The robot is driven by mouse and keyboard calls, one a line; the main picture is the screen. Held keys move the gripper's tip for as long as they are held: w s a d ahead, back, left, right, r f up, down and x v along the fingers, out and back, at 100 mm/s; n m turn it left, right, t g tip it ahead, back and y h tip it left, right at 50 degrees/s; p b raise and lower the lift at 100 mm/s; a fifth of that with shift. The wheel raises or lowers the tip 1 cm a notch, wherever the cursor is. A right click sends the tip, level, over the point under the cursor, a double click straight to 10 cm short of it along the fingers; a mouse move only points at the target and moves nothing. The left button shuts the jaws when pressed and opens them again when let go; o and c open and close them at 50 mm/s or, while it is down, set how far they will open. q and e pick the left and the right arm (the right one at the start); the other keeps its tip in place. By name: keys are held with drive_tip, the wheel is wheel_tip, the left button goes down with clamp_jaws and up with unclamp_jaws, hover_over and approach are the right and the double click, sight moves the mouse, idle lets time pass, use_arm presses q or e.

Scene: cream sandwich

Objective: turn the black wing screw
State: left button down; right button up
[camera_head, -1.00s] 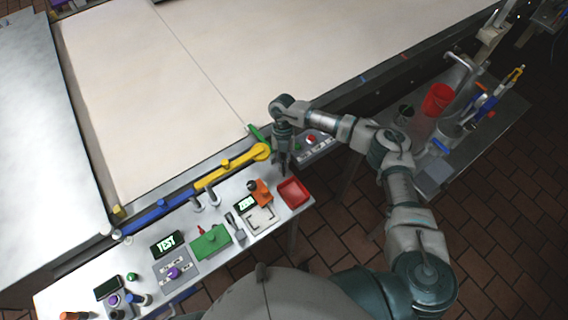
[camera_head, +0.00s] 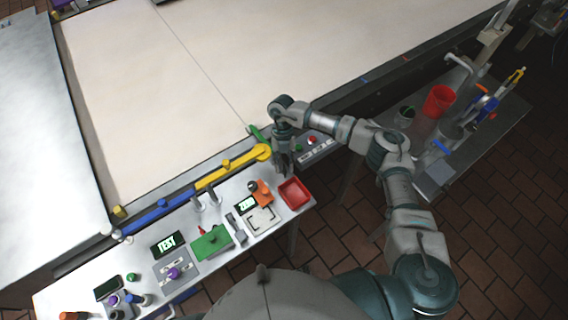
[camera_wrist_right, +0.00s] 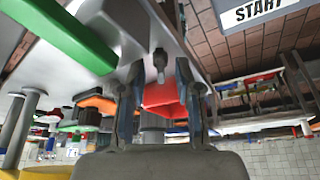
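A small dark grey screw-like part (camera_wrist_right: 160,62), which looks like the black wing screw, sticks out from a pale metal surface in the right wrist view. My right gripper (camera_wrist_right: 160,72) is open, with one finger on each side of this part. I cannot tell whether the fingers touch it. In the head view my right gripper (camera_head: 283,168) points down just right of the yellow arm's round end (camera_head: 263,152), and the screw cannot be made out there. My left gripper is not in view.
A red tray (camera_head: 294,194) lies close below the right gripper. An orange device (camera_head: 262,192) and a green block (camera_head: 211,242) stand on the bench. A green bar (camera_wrist_right: 62,36) is close beside the gripper. A side table with a red cup (camera_head: 438,101) is at right.

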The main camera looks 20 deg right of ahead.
drive_tip(key=v, duration=1.2)
